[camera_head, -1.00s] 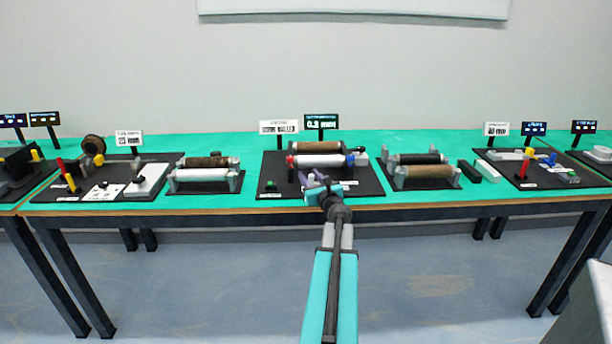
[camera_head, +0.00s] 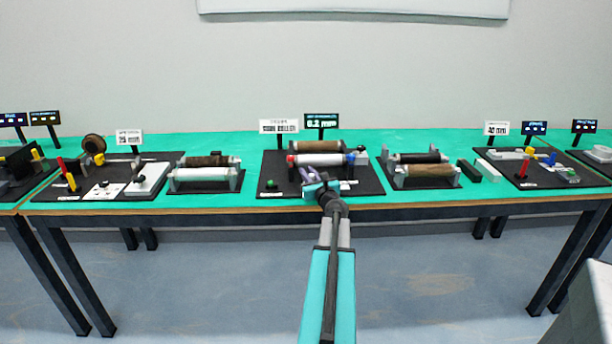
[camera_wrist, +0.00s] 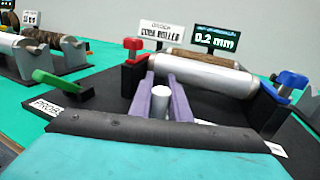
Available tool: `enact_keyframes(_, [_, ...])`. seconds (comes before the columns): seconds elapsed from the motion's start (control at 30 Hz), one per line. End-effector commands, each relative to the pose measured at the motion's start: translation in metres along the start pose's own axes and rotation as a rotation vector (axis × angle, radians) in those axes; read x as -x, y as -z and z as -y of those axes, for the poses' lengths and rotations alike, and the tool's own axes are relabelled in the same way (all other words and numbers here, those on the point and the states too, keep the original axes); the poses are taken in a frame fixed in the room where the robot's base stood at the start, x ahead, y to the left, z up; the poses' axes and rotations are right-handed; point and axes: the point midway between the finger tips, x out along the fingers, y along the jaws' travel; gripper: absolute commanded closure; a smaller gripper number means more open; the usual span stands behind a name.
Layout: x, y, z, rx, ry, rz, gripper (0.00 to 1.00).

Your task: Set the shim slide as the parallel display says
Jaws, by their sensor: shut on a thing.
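The parallel display (camera_head: 321,121) behind the centre station reads 0.2 mm, clear in the wrist view (camera_wrist: 215,41). A white roller (camera_wrist: 195,72) lies across the station between a red-topped mount (camera_wrist: 133,50) at left and a blue-topped mount (camera_wrist: 288,85) at right. My gripper (camera_wrist: 163,88) has its purple fingers shut on a short pale cylindrical knob (camera_wrist: 160,104) in front of the roller. Its base is hidden by my gripper, so I cannot tell what it sits on. I cannot make out the shim slide or its scale. In the head view my gripper (camera_head: 308,175) reaches over the black board (camera_head: 350,188).
A green lever (camera_wrist: 58,81) stands by a PROBE label at the board's left. A brown roller (camera_wrist: 200,57) lies behind the white one. Other roller stands (camera_head: 205,174) (camera_head: 425,171) flank the board on the green bench (camera_head: 250,195).

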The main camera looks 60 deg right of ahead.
Motion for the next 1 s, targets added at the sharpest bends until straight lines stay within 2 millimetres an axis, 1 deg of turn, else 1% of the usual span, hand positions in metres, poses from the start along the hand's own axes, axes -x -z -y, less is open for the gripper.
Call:
enact_keyframes(0.17, [0.001,0.000,0.004,0.000,0.002,0.000,1.00])
enact_keyframes(0.4, [0.007,0.001,0.024,0.000,0.004,0.000,1.00])
enact_keyframes(0.7, [0.008,0.000,0.025,0.000,0.001,0.000,1.00])
enact_keyframes(0.73, [0.008,0.000,0.025,0.000,0.001,0.000,0.80])
enact_keyframes(0.8, [0.008,0.000,0.025,0.000,0.001,0.000,0.69])
enact_keyframes(0.83, [0.008,0.000,0.025,0.000,0.001,0.000,0.65])
enact_keyframes(1.0, [0.008,0.000,0.024,0.000,0.001,0.000,0.65])
